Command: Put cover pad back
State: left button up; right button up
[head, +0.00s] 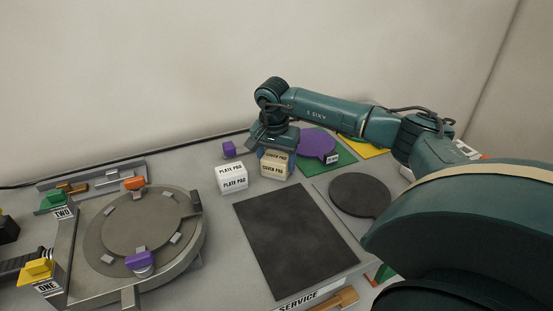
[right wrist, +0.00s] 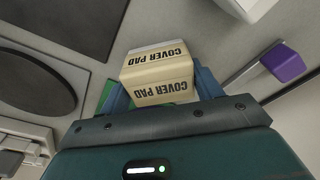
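The cover pad (head: 274,168) is a small cream block with dark lettering, beside the white plate pad (head: 232,178) on the bench. My right gripper (head: 275,150) points down over it from behind. In the right wrist view the cover pad (right wrist: 158,75) sits between the two blue fingers (right wrist: 162,92), which lie close against its sides and look shut on it. I cannot tell whether its underside touches the bench. My left gripper is not in view.
A purple block (head: 229,149) stands behind the plate pad. A dark square mat (head: 295,235) lies in front, with a dark round pad (head: 360,194) to its right. A purple disc (head: 316,143) lies on a green mat (head: 342,163). A round grey fixture (head: 97,240) fills the left.

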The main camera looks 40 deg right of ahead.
aim_at(275, 159)
jog(key=o, duration=0.4)
jog(key=shift+r, duration=0.15)
jog(key=r, duration=0.4)
jog(key=a+r, duration=0.1)
jog(key=r, duration=0.7)
jog(key=shift+s+a, duration=0.15)
jog(key=shift+s, duration=0.2)
jog(key=shift+r, duration=0.1)
